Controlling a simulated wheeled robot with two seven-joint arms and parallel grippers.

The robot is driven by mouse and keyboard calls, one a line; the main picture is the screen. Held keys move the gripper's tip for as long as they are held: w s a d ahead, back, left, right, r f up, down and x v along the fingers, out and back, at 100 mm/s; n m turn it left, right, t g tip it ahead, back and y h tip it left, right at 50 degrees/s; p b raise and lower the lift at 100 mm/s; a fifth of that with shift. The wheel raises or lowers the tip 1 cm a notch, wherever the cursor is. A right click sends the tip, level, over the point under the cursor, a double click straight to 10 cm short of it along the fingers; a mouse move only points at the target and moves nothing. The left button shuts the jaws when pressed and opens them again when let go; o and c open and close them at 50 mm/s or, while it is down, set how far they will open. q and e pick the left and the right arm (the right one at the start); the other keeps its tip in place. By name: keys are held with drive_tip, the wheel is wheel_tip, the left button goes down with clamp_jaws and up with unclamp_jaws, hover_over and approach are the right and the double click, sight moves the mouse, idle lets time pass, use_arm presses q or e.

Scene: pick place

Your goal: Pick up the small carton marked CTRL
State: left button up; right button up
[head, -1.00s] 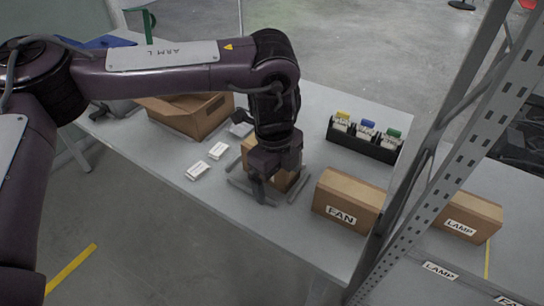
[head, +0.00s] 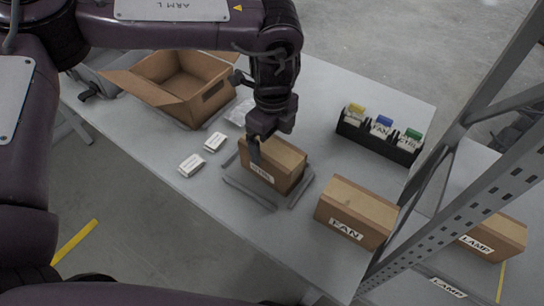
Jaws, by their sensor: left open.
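A small brown carton (head: 284,160) sits on a grey tray-like fixture (head: 249,193) on the table. A white label (head: 262,173) is on its near face, partly covered and too small to read surely. My left gripper (head: 258,150) is open and points down at the carton's left end. One finger shows in front of the carton's upper near edge; the other finger is hidden. I cannot tell whether it touches the carton. My right gripper is not in view.
A FAN carton (head: 362,207) stands close to the right, and a LAMP carton (head: 503,232) farther right behind a metal rack post (head: 470,190). A black bin with coloured tabs (head: 377,143) is behind. An open box (head: 187,90) and two small white packs (head: 192,165) lie left.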

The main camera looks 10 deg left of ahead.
sight(272, 147)
use_arm(q)
wheel_tip(272, 147, down, 3)
drive_tip(key=shift+a+r, duration=0.1)
drive_tip(key=shift+a, duration=0.05)
drive_tip(key=shift+f, duration=0.45)
drive_tip(key=c, duration=1.4)
drive_tip(key=shift+o, duration=0.2)
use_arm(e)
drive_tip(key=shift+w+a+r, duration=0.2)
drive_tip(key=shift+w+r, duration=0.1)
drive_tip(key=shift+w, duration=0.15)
